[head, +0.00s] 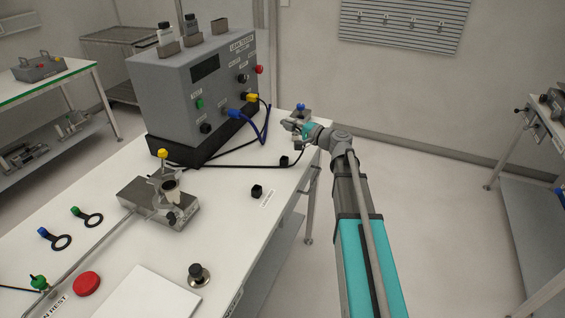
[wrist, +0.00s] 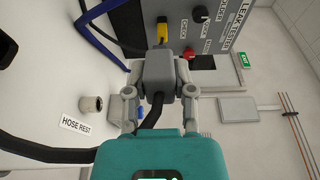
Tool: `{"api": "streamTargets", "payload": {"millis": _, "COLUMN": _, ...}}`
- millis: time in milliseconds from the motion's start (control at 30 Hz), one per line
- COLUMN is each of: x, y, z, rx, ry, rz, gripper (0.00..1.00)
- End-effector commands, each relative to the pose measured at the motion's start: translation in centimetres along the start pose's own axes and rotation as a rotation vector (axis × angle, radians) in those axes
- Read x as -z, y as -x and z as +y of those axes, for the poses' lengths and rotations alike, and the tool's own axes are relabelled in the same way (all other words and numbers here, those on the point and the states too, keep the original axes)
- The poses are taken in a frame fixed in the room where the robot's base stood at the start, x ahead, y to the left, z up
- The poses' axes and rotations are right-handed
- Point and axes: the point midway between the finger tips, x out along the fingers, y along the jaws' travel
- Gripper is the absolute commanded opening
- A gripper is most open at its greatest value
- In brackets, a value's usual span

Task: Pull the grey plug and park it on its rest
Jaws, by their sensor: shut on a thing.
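My gripper (head: 294,125) is over the far right end of the white table, to the right of the leak tester. In the wrist view my gripper (wrist: 158,82) is shut on the grey plug (wrist: 158,70), a blocky body between the two fingers. A black cable (wrist: 152,113) runs from the plug back toward my wrist. I cannot tell whether the plug's far end touches anything. A pale round holder with a dark opening (wrist: 92,103) stands beside a "HOSE REST" label (wrist: 76,125), left of the gripper and apart from the plug. No rest labelled for the plug is readable.
The leak tester (head: 190,95) carries yellow (head: 251,97) and blue (head: 234,114) plugs. A small grey block with a blue knob (head: 301,109) stands close to my gripper.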

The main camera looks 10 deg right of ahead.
Motion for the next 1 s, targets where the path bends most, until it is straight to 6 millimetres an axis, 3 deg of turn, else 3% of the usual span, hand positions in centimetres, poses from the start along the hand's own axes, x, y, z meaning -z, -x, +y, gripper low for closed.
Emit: {"api": "streamTargets", "payload": {"millis": 1000, "x": -1.2, "y": 0.0, "z": -0.3, "rx": -0.399, "ry": 0.051, "rz": -0.052, "gripper": 0.0}}
